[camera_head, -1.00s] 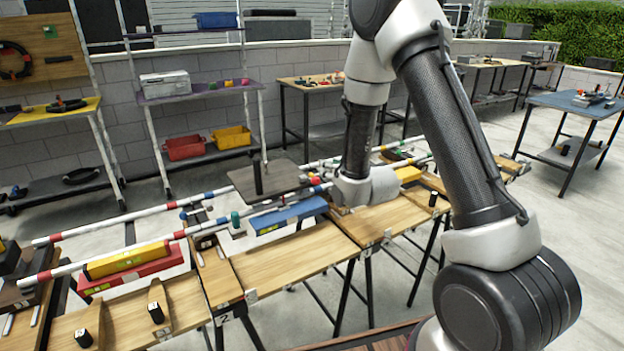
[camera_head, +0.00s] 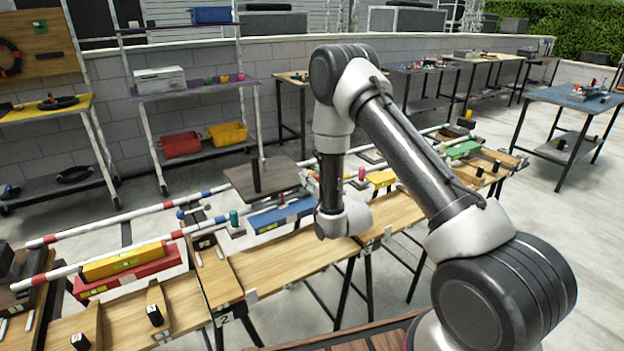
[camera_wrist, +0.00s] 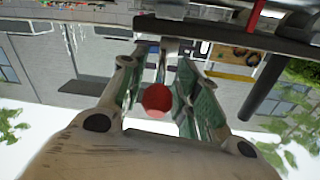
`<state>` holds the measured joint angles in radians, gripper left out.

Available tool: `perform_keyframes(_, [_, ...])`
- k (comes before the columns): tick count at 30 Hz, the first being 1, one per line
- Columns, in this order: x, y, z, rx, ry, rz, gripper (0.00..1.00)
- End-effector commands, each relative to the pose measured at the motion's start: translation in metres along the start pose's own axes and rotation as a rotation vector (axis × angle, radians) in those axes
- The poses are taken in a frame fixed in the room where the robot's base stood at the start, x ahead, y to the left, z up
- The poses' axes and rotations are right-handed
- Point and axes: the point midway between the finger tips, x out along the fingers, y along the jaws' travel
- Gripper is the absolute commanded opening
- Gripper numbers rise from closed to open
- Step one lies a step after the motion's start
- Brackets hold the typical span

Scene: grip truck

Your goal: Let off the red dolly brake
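In the wrist view, a round red knob (camera_wrist: 157,99) sits between the green pads of my gripper (camera_wrist: 161,72). The fingers stand apart on either side of it. I cannot tell whether either pad touches it, and its shaft is not clear. In the head view, my wrist hides the gripper and the spot it faces. A dark flat platform (camera_head: 285,175) with a black post stands on the striped rails (camera_head: 120,207), just left of my wrist. I cannot tell from the head view whether the red knob belongs to it.
The wooden bench (camera_head: 290,262) runs below the rails. A blue block (camera_head: 281,214), a green post (camera_head: 234,220) and a pink post (camera_head: 361,174) stand close to my wrist. A yellow block (camera_head: 124,262) lies on a red one (camera_head: 126,277) at left. Shelves and tables stand behind.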

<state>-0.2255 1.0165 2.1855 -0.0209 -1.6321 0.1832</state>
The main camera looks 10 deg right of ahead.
Motion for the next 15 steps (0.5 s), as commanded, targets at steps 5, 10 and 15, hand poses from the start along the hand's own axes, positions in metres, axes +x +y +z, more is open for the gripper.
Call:
perform_keyframes(5, [0.0047, 0.0000, 0.0001, 0.000, -0.001, 0.000, 0.32])
perform_keyframes(10, [0.0045, 0.0000, 0.0000, 0.000, -0.001, 0.000, 0.27])
perform_keyframes(15, [0.0043, 0.0001, 0.0000, 0.000, -0.001, 0.000, 0.00])
